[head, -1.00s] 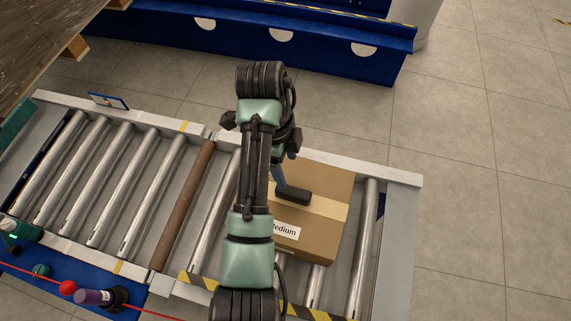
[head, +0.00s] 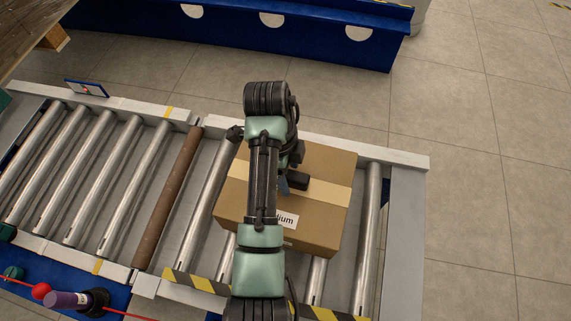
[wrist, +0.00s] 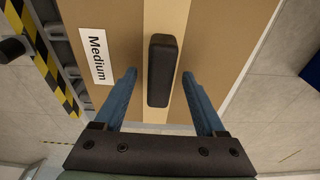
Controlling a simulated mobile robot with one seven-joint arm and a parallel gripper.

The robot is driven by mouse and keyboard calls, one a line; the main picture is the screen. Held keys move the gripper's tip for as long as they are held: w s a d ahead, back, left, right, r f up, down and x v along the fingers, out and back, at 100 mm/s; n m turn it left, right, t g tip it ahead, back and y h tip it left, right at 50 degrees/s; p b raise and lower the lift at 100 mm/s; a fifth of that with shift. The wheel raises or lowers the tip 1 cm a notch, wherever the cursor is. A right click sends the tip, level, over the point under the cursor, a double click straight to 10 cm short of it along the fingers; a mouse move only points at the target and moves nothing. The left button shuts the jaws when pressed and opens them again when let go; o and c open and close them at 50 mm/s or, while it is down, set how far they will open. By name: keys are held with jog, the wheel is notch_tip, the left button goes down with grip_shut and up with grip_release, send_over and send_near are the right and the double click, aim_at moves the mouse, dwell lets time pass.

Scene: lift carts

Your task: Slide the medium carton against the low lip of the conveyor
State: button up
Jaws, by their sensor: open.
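The medium carton (head: 330,190) is a brown box with a pale tape band and a "Medium" label, resting on the rollers at the conveyor's right end. It also fills much of the wrist view (wrist: 115,20). A black handle-like block (wrist: 160,70) sits on its tape. In the head view my arm hides part of the carton. A black-and-yellow striped edge (head: 200,282) runs along the conveyor's near side, apart from the carton.
A pale rail (head: 400,157) borders the conveyor's far side. Bare rollers (head: 130,190) and a brown roller (head: 170,195) lie to the left. A blue barrier (head: 230,30) stands beyond open floor.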

jog(key=shift+f, duration=0.45)
grip_shut()
dwell(1.1)
jog(key=shift+r, duration=0.15)
